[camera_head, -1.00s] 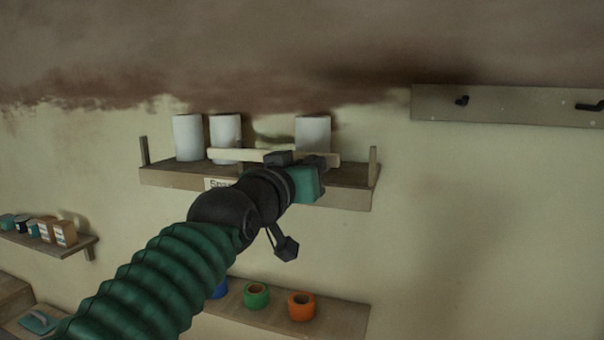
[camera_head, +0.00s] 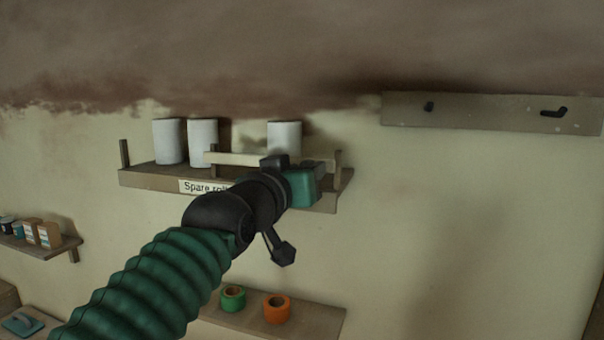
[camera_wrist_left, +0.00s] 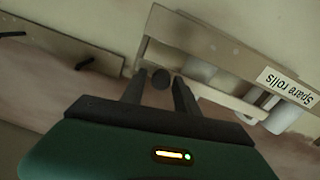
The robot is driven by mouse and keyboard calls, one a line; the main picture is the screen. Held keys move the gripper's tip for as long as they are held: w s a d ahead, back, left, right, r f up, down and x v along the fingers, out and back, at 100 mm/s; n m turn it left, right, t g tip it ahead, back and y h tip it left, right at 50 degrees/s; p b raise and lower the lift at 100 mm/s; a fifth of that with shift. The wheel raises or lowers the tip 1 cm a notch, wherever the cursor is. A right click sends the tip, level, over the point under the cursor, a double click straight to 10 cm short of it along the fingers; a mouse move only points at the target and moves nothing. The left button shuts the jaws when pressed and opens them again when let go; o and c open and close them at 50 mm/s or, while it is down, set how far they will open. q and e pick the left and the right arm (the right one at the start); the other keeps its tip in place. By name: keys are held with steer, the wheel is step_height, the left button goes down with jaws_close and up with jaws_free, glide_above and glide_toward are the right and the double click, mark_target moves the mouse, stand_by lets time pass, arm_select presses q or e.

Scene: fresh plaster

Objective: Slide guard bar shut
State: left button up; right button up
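The guard bar (camera_head: 240,159) is a cream strip in front of white rolls on the "Spare rolls" shelf (camera_head: 150,180). Its right end reaches close to the shelf's right post (camera_head: 338,160); a gap lies open at the left. My left gripper (camera_head: 299,168) is at the bar's right part and hides some of it. In the left wrist view, the gripper's fingers (camera_wrist_left: 160,82) stand apart on either side of a dark round knob (camera_wrist_left: 161,78), with slim gaps seeming to show. The bar (camera_wrist_left: 222,98) runs off to the right there. My right gripper is not in view.
Three white rolls (camera_head: 203,142) stand on the shelf. A hook board (camera_head: 480,112) is on the wall to the right. A lower shelf (camera_head: 310,318) holds green and orange tape rolls. A small shelf (camera_head: 60,246) with boxes is at left.

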arm_select(q)
steer(key=shift+o, duration=0.8)
steer(key=shift+d, duration=0.2)
steer(key=b+v, duration=0.8)
steer(key=v, duration=0.8)
steer(key=shift+s, duration=0.4)
steer(key=shift+a, duration=0.1)
